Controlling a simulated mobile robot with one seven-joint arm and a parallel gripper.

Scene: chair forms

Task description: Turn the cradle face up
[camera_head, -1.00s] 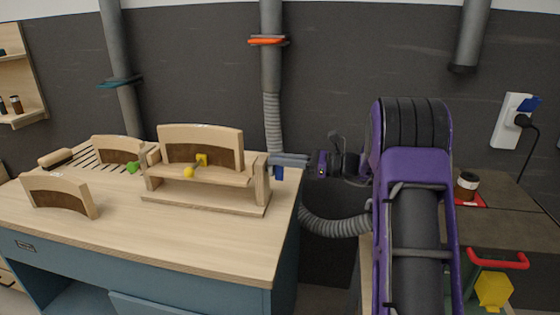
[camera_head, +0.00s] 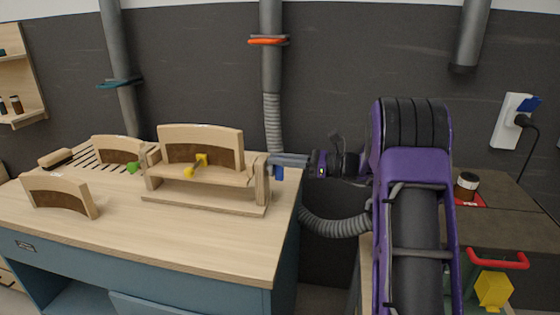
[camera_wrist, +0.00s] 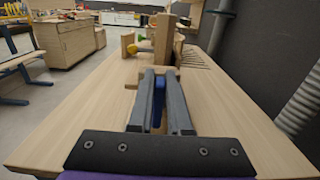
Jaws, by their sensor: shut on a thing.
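The cradle (camera_head: 217,178) is a pale wooden trough hung between two end posts on a flat wooden base (camera_head: 180,204). A curved form with a brown inner face (camera_head: 198,154) stands upright behind its front bar, with yellow knobs (camera_head: 201,160) at its middle. A blue handle (camera_head: 279,174) is at the cradle's right end. My gripper (camera_head: 280,160) reaches in from the right and is shut at this handle. In the wrist view the blue handle (camera_wrist: 158,88) sits between my two grey fingers, in front of a wooden post (camera_wrist: 165,42).
Two loose curved forms stand on the bench, one at front left (camera_head: 60,195) and one behind (camera_head: 117,150), by a green knob (camera_head: 134,167). The bench front is clear. A grey hose (camera_head: 335,226) hangs beside the bench's right edge.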

